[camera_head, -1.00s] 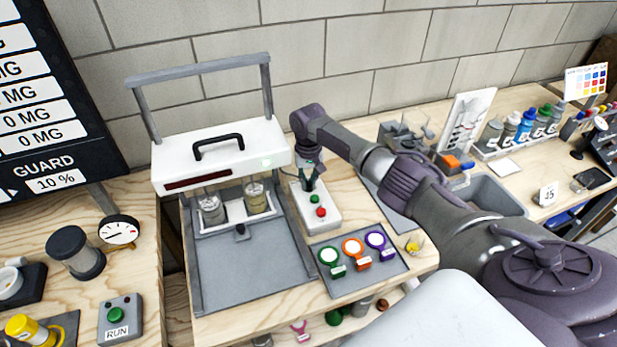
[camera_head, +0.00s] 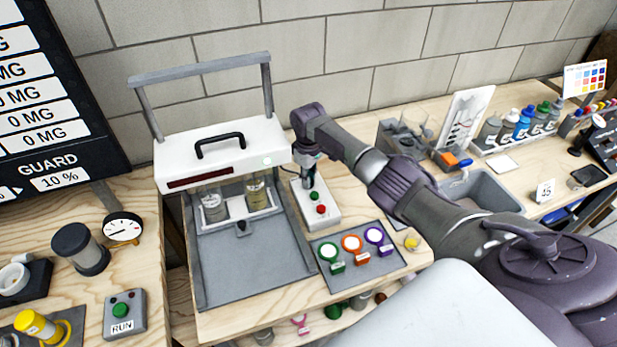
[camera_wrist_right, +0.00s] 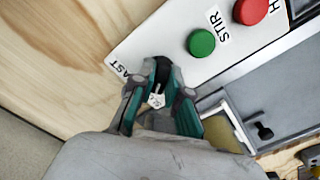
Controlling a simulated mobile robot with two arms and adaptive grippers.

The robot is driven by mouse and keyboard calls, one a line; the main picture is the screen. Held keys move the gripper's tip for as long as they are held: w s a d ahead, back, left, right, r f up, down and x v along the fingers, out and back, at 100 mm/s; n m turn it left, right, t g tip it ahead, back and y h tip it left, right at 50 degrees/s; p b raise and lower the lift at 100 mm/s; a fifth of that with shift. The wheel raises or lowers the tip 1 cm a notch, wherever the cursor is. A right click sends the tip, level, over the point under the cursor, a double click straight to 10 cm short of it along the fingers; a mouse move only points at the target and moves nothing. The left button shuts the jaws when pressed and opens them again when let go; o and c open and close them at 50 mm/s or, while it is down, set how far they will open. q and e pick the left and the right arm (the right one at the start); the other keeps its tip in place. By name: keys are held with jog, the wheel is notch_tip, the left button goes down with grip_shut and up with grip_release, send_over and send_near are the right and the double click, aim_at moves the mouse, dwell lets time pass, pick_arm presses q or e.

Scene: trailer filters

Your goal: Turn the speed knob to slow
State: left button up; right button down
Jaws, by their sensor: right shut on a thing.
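The white control panel (camera_head: 325,221) stands right of the stirrer rig on the bench. It carries a green button (camera_head: 315,196) and a red button (camera_head: 321,209). My right gripper (camera_head: 310,183) points down at the panel's far end. In the right wrist view its teal-lined fingers (camera_wrist_right: 160,92) are shut on a dark knob (camera_wrist_right: 162,73), which they largely hide. Partly covered "FAST" lettering (camera_wrist_right: 118,69) lies left of the fingers, and "STIR" (camera_wrist_right: 224,27) is beside the green button (camera_wrist_right: 201,43). A small white label shows between the fingers, not clearly readable. My left gripper is out of view.
The rig's white hood (camera_head: 219,160) with a black handle stands close left of my gripper, above two jars. A grey mat (camera_head: 331,278) with green, orange and purple ring tools lies in front of the panel. A sink (camera_head: 482,186) is at right.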

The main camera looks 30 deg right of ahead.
jog(key=shift+n, duration=0.5)
jog(key=c, duration=1.2)
grip_release()
jog(key=shift+o, duration=0.2)
jog(key=shift+r, duration=0.1)
notch_tip(320, 180, up, 12)
